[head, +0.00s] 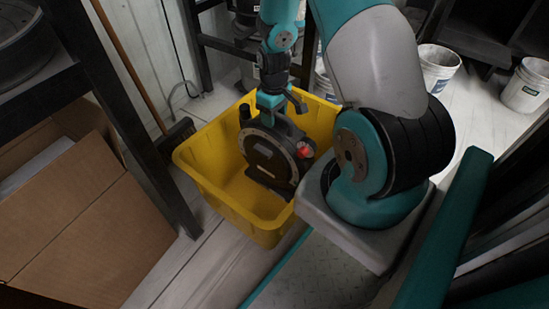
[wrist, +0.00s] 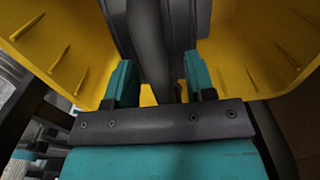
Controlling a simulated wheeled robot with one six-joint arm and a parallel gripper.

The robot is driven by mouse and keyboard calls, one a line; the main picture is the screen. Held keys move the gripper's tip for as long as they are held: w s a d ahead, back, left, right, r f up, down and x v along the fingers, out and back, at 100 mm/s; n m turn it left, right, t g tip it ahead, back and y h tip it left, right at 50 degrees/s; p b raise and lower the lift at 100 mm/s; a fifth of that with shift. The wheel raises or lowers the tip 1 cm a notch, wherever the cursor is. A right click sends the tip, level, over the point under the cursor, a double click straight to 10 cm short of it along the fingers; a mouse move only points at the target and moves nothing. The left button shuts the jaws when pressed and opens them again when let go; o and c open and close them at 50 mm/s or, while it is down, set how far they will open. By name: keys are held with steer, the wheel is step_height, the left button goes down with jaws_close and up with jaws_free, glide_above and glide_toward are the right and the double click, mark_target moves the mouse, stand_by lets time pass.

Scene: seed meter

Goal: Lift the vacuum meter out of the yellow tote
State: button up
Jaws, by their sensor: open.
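The vacuum meter (head: 266,157) is a dark grey round-faced unit with a red knob, standing inside the yellow tote (head: 222,203) in the head view. My gripper (head: 268,102) is over the top of the meter, pointing down. In the wrist view the teal fingers of my gripper (wrist: 160,82) are apart, with a dark bar of the vacuum meter (wrist: 150,45) between them. Whether either finger touches the bar cannot be told. The lower end of the meter is partly hidden inside the tote, whose yellow walls (wrist: 58,45) rise on both sides in the wrist view.
Cardboard boxes (head: 85,225) and a dark shelf frame (head: 120,120) stand at the left. White buckets (head: 437,68) stand on the floor behind at the right. A broom with a wooden handle (head: 128,60) leans behind the tote. Floor left of the tote's front is bare.

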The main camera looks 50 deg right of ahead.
jaws_close()
steer(key=shift+r, duration=0.1)
stand_by(1.2)
